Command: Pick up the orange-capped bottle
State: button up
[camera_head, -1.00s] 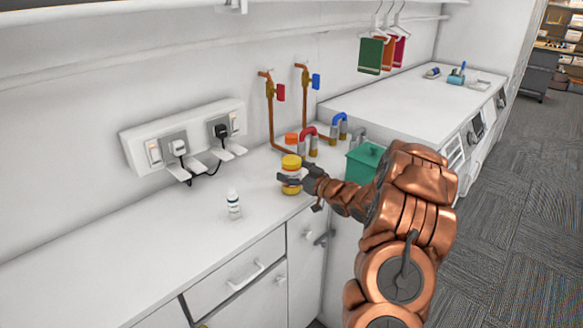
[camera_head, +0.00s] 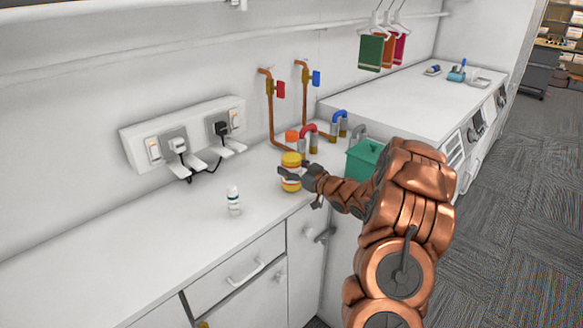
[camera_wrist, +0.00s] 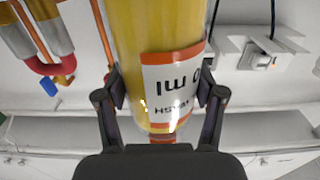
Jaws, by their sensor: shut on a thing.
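A yellow bottle (camera_head: 291,160) with a white, orange-edged label stands upright near the counter's front edge. It fills the upper middle of the wrist view (camera_wrist: 147,30). An orange cap (camera_head: 291,136) shows directly above or behind its top in the head view; I cannot tell whether it belongs to this bottle or to one hidden behind it. My gripper (camera_head: 288,176) reaches in from the right and is shut on the yellow bottle. In the wrist view its two fingers (camera_wrist: 161,100) press on either side. I cannot tell whether the bottle is clear of the counter.
A small white bottle (camera_head: 233,201) stands to the left. A red pipe bend (camera_head: 308,131) and copper pipes are close behind. A green bin (camera_head: 364,160) is at the right, near my arm. A socket panel (camera_head: 185,135) is on the wall. The left counter (camera_head: 110,245) is clear.

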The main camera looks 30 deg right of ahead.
jog(key=c, duration=0.3)
jog(key=shift+r, duration=0.15)
